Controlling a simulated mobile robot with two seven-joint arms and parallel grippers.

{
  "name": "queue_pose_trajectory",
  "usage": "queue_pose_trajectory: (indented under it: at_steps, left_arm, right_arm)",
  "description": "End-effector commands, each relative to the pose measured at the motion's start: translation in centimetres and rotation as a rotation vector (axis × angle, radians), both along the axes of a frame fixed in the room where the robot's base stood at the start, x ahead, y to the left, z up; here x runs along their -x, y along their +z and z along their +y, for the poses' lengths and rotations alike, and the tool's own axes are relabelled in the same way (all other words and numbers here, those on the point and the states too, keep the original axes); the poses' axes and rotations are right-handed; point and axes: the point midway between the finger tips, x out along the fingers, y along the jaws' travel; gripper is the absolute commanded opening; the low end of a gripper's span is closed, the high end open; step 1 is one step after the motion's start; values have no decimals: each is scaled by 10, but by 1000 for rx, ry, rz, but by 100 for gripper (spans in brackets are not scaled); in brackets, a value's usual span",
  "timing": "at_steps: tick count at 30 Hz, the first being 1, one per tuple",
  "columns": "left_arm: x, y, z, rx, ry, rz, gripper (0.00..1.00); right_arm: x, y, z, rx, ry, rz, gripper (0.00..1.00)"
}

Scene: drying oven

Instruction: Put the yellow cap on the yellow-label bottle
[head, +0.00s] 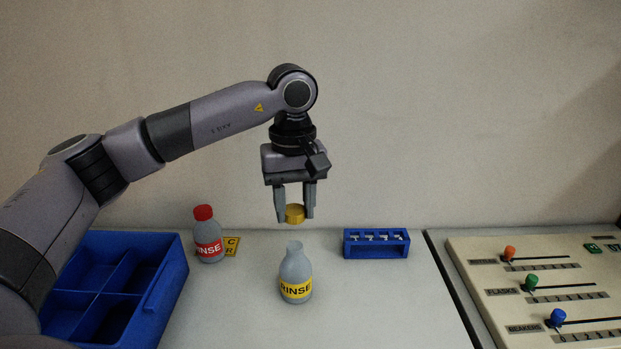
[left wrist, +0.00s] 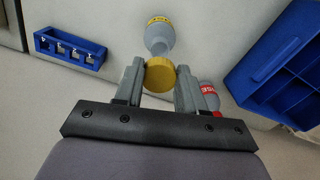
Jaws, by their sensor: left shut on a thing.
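The yellow cap (head: 294,213) is held between the fingertips of my left gripper (head: 295,214), which is shut on it. In the left wrist view the cap (left wrist: 160,75) sits between the two fingers of the left gripper (left wrist: 160,82). The yellow-label bottle (head: 296,273) stands upright and uncapped on the table, with its open neck below the cap and apart from it in the head view. It also shows beyond the cap in the left wrist view (left wrist: 159,36). My right gripper is not in view.
A blue divided tray (head: 172,275) is at far left. A blue rack (head: 376,252) stands right of the bottle. A slider panel (head: 470,265) is at right. The table around the yellow-label bottle is clear.

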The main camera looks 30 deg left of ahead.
Motion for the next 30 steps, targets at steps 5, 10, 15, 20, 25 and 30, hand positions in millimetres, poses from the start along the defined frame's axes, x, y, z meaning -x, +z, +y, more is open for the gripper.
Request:
queue_pose_trajectory:
  at_steps: [5, 10, 15, 20, 25, 30]
  left_arm:
    - [-1, 2, 2, 3, 24, 1, 12]
    - [0, -9, 2, 2, 22, 1, 12]
    - [0, -24, 2, 1, 21, 1, 12]
    - [0, -41, 2, 2, 20, 1, 12]
    - [0, -54, 2, 2, 19, 1, 12]
    - [0, -60, 2, 2, 19, -1, 12]
  right_arm:
    - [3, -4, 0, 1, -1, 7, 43]
    - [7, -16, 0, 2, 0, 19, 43]
    - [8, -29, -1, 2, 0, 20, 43]
    - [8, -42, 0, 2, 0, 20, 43]
    - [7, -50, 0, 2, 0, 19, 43]
    - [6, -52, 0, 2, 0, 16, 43]
